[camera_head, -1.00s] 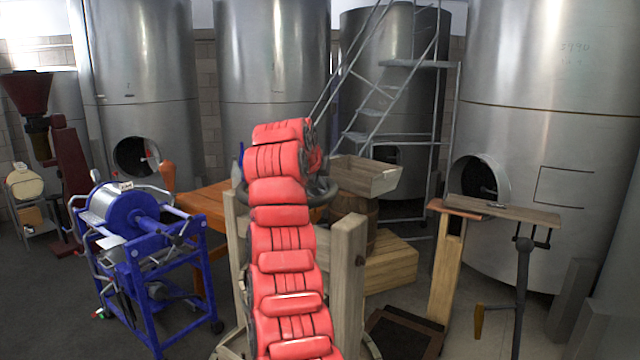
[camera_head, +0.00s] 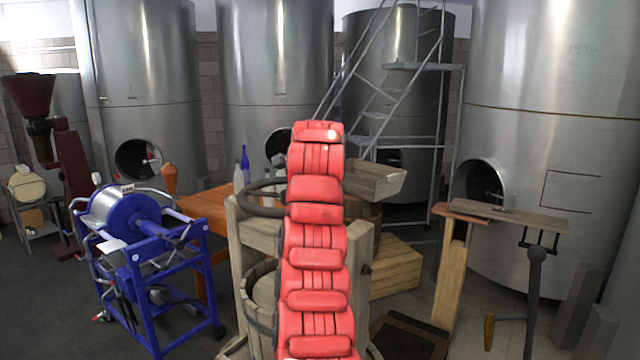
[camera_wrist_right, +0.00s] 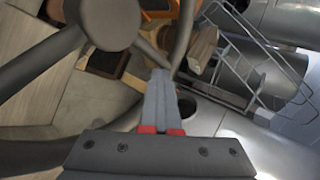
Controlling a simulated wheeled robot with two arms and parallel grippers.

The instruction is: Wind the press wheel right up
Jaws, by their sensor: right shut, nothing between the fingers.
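The press is a wooden frame (camera_head: 238,240) with a slatted tub (camera_head: 262,290) low inside it. Its dark wheel (camera_head: 262,208) shows in the head view only as a curve of rim left of my red padded arm, which hides the rest. In the right wrist view the wheel's round hub (camera_wrist_right: 110,22), spokes and rim (camera_wrist_right: 183,40) are close up. My right gripper (camera_wrist_right: 160,80) is shut and empty, its tips near where a spoke meets the rim; I cannot tell whether they touch. It is hidden behind the arm in the head view. My left gripper is not in view.
A blue wheeled machine (camera_head: 150,240) stands left of the press. An orange table (camera_head: 208,202) with bottles is behind it. A wooden crate (camera_head: 396,265) and a post with a board (camera_head: 505,214) stand to the right. Large steel tanks line the back.

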